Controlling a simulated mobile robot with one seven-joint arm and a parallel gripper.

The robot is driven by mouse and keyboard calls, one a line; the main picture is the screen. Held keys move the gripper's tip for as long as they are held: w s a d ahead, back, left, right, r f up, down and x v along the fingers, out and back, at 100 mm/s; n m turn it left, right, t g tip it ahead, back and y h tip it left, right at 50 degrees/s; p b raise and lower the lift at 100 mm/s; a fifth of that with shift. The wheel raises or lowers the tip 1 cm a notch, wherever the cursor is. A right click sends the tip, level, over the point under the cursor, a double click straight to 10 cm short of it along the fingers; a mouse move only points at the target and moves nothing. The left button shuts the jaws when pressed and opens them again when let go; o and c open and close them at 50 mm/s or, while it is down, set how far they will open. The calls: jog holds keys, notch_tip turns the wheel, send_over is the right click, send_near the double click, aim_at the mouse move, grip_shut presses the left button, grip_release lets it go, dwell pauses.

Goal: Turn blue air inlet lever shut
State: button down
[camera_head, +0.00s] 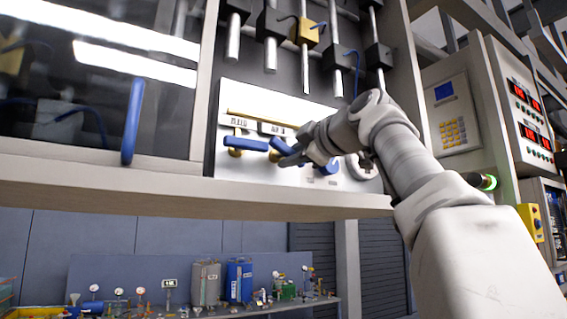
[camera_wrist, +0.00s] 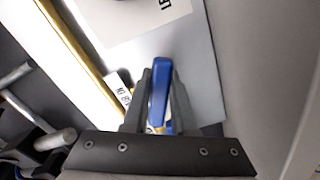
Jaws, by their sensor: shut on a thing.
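A white valve panel (camera_head: 290,115) carries blue levers on brass fittings. The lever at left (camera_head: 245,143) lies about level under its small label. The middle blue lever (camera_head: 281,146) sits under a label that seems to read AIR and slants down to the right. My gripper (camera_head: 292,160) is at this middle lever. In the wrist view my gripper (camera_wrist: 158,95) has a finger on each side of a blue lever (camera_wrist: 160,92) and is shut on it. Its brass base is mostly hidden. Another blue part (camera_head: 330,168) shows right of my gripper, partly covered.
A brass pipe (camera_head: 280,118) runs across the panel, with metal cylinders (camera_head: 270,50) above. A ledge (camera_head: 290,203) runs below. A glass door with a blue handle (camera_head: 132,122) is at left. A keypad cabinet (camera_head: 452,115) stands at right.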

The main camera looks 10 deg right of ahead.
jog(key=n, duration=0.5)
jog(key=shift+d+r+n, duration=0.1)
jog(key=shift+r+n, duration=0.2)
dwell(0.4)
jog(key=c, duration=0.7)
grip_release()
jog(key=b+v, duration=0.5)
jog(key=v, duration=1.2)
jog(key=shift+s+r, duration=0.1)
jog(key=shift+s, duration=0.1)
jog(key=shift+w, duration=0.1)
